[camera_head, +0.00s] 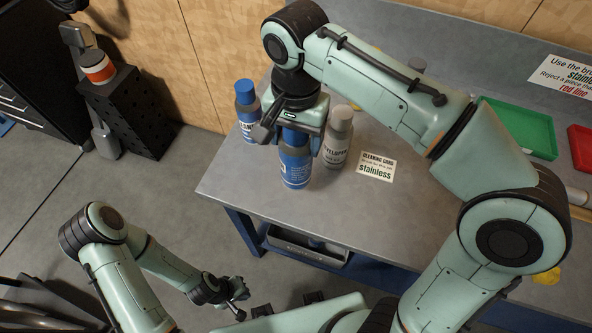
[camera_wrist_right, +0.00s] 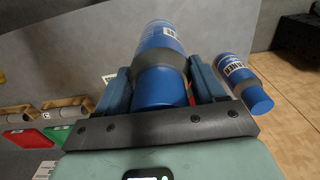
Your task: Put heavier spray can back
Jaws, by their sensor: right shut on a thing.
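My right gripper (camera_head: 297,140) is shut around the upper part of a blue spray can (camera_head: 296,171) with a grey band. The can is upright near the bench's left part; I cannot tell whether its base touches the bench. In the right wrist view the can (camera_wrist_right: 160,68) sits between the two fingers. A second blue-capped can (camera_head: 246,108) stands to its left and behind; it also shows in the right wrist view (camera_wrist_right: 243,82). A grey can (camera_head: 337,142) stands close on its right. My left gripper (camera_head: 236,298) is low in front of the bench, away from the cans; its jaw opening is unclear.
A card reading "stainless" (camera_head: 376,167) lies right of the cans on the grey bench (camera_head: 330,205). A green tray (camera_head: 520,128) and a red tray (camera_head: 581,148) are at the right. A black perforated stand (camera_head: 128,112) is left of the bench. Bare bench lies in front of the cans.

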